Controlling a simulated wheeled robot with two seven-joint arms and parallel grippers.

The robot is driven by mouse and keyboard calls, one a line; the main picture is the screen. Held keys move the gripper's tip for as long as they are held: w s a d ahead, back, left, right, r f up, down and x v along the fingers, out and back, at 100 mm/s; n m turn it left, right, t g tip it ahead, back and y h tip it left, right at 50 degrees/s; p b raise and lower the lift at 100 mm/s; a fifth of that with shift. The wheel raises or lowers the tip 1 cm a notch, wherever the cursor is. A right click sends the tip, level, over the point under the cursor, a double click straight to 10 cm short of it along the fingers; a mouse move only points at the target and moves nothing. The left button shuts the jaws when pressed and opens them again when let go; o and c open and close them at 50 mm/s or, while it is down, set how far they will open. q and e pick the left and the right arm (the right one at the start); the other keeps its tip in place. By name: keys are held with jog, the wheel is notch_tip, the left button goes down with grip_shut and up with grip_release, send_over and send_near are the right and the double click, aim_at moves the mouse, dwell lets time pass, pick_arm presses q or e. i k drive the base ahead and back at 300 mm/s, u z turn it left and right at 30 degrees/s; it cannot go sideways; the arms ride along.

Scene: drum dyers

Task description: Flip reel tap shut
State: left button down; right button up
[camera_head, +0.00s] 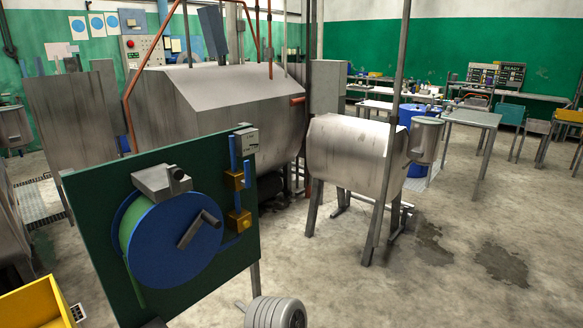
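A blue hose reel (172,245) with green hose and a grey crank handle is mounted on a dark green upright panel (95,215) at the left front. Right of the reel, a blue pipe (233,150) runs down through two yellow-brown fittings, an upper one (233,181) and a lower one (239,220). A short blue bar (247,173) stands upright beside the upper fitting and looks like the tap lever. I cannot tell from this view whether the tap is open or shut. Neither of my grippers is in view.
A grey ribbed cylinder (276,313) is at the bottom edge, right of the panel. A yellow bin (35,305) is at the lower left. A metal drum (348,155) on legs stands behind to the right. Open concrete floor (430,285) lies at the right front.

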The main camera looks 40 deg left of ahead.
aim_at(246, 183)
jog(key=u, duration=0.35)
jog(key=i, duration=1)
jog(key=u, duration=0.75)
